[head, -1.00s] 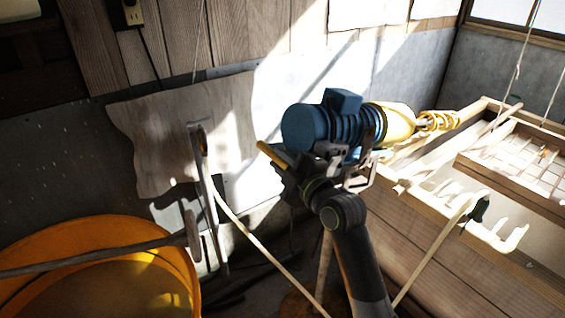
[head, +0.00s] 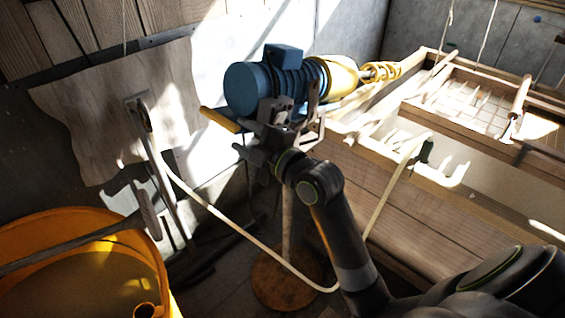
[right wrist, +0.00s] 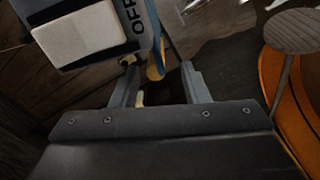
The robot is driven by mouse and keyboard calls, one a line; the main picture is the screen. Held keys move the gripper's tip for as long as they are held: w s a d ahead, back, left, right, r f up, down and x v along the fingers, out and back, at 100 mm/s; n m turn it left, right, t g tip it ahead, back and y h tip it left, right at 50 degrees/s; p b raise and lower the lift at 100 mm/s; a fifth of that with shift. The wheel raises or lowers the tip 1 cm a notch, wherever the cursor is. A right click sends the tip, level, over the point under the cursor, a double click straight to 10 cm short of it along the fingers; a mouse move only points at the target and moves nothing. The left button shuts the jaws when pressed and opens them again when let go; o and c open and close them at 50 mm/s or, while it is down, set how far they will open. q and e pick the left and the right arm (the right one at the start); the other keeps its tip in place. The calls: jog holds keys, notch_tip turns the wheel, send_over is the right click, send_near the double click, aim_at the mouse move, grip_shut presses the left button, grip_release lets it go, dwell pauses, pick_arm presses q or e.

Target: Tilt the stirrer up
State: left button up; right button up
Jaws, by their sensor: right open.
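The stirrer has a blue motor (head: 258,88) and a yellow housing (head: 340,75) with a coiled end. It is mounted on a grey bracket over a wooden post and lies nearly level, its coiled end over the wooden vat's near corner. A yellow handle (head: 220,120) sticks out at the motor's left. My right gripper (head: 262,138) is just below the motor, near the handle. In the right wrist view its fingers (right wrist: 160,85) are spread, and the yellow handle (right wrist: 155,62) shows beyond the gap between them. I cannot tell whether they touch it. My left gripper is out of view.
The wooden vat (head: 420,220) with a hanging mould frame (head: 480,108) fills the right side. A large orange tub (head: 90,225) stands at lower left with a wooden-handled tool across it. A pale hose (head: 215,212) loops near the post's round base (head: 285,280).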

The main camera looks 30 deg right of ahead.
jog(key=v, duration=1.1)
jog(key=shift+s+p, duration=0.3)
jog(key=shift+p, duration=0.05)
jog(key=shift+d, duration=0.1)
